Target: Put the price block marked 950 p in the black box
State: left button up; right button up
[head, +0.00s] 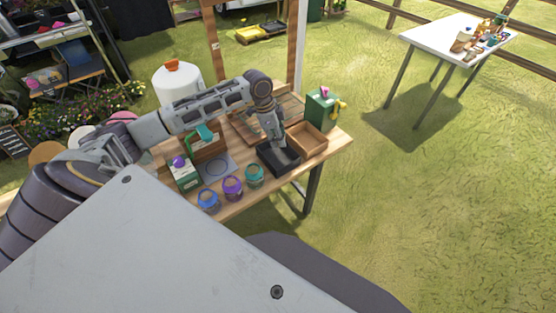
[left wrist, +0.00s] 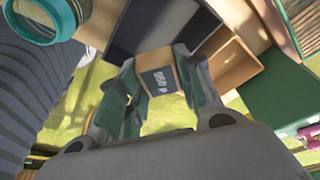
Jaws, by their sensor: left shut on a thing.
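The price block (left wrist: 160,78), wooden with a dark label reading 950 p, is between the fingers of my left gripper (left wrist: 163,68) in the left wrist view. The gripper is shut on it. In the head view my left gripper (head: 278,139) points down at the black box (head: 268,165), an open tray near the table's right part. The black box (left wrist: 122,42) also shows beyond the block in the left wrist view. I cannot tell how high the block is over the box; in the head view the gripper hides it. My right gripper is not in view.
A wooden box (head: 318,146) stands right beside the black box. A green carton (head: 320,112) is behind it. Blue (head: 209,202), purple (head: 232,188) and teal (head: 254,177) jars line the table's front. A white table (head: 435,37) stands far right on open grass.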

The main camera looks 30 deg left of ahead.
pick_arm(q)
jog(key=shift+w+a+r+m, duration=0.15)
jog(key=shift+a+m, duration=0.1)
jog(key=shift+m, duration=0.35)
send_over(279, 159)
jog(key=shift+s+a+f, duration=0.1)
jog(key=shift+a+f, duration=0.1)
jog(key=shift+f, duration=1.4)
jog(key=shift+s+a+f, duration=0.1)
jog(key=shift+a+f, duration=0.05)
jog(key=shift+f, duration=1.45)
jog(key=shift+f, duration=0.15)
jog(key=shift+f, duration=1.75)
jog(key=shift+f, duration=0.1)
jog(key=o, duration=0.6)
jog(key=shift+c, duration=0.2)
